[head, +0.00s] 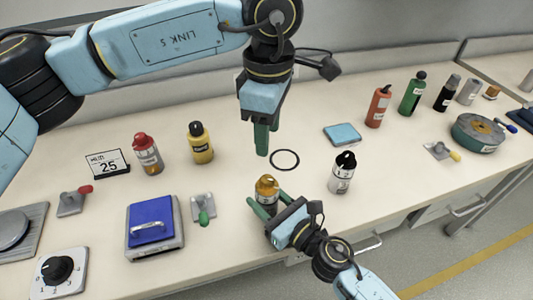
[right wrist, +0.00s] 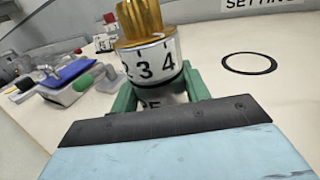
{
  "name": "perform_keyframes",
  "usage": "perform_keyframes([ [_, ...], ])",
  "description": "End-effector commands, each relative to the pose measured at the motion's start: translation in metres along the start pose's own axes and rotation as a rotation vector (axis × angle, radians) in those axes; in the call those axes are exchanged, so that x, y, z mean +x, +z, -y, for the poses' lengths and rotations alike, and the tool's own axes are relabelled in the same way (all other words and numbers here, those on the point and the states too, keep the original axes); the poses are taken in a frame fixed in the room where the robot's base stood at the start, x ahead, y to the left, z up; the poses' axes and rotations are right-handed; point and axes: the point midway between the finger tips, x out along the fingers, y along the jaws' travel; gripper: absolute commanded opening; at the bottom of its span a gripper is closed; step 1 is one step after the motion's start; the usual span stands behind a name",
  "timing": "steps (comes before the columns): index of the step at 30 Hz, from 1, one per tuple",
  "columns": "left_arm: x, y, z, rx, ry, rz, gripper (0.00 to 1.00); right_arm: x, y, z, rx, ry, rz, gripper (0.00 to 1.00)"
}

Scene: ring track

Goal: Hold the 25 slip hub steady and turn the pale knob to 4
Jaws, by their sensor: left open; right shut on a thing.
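A small white hub with an amber ribbed knob (head: 267,186) stands near the table's front edge. My right gripper (head: 266,207) is shut around its body. In the right wrist view the amber knob (right wrist: 140,18) sits over a white band (right wrist: 152,62) printed 2, 3, 4; the lettering below is mostly hidden. My left gripper (head: 261,142) is open and empty, above the table behind the hub, apart from it. A card reading 25 (head: 108,164) stands at the left. No knob looks clearly pale, and I cannot read a 25 on the held hub.
A black ring (head: 285,160) lies flat behind the held hub. A blue-lidded box (head: 154,228), a black-knob dial (head: 60,270) and red (head: 148,155) and yellow (head: 200,144) bottles are at the left.

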Motion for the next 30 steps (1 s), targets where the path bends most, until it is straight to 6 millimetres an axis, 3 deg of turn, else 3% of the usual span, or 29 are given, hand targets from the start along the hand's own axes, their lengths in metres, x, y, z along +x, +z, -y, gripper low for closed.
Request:
perform_keyframes([
  [25,0.0001,-0.0001,0.0,0.0,0.0,0.0,0.49,0.0001,0.0004,0.0001,0.0,0.0,0.001,0.19],
  [26,0.0001,-0.0001,0.0,0.0,0.0,0.0,0.49,0.0001,0.0005,0.0001,0.0,0.0,0.001,0.47],
  [30,0.0,-0.0001,0.0,0.0,0.0,0.0,0.49,0.0001,0.0004,0.0001,0.0,0.0,0.001,0.66],
])
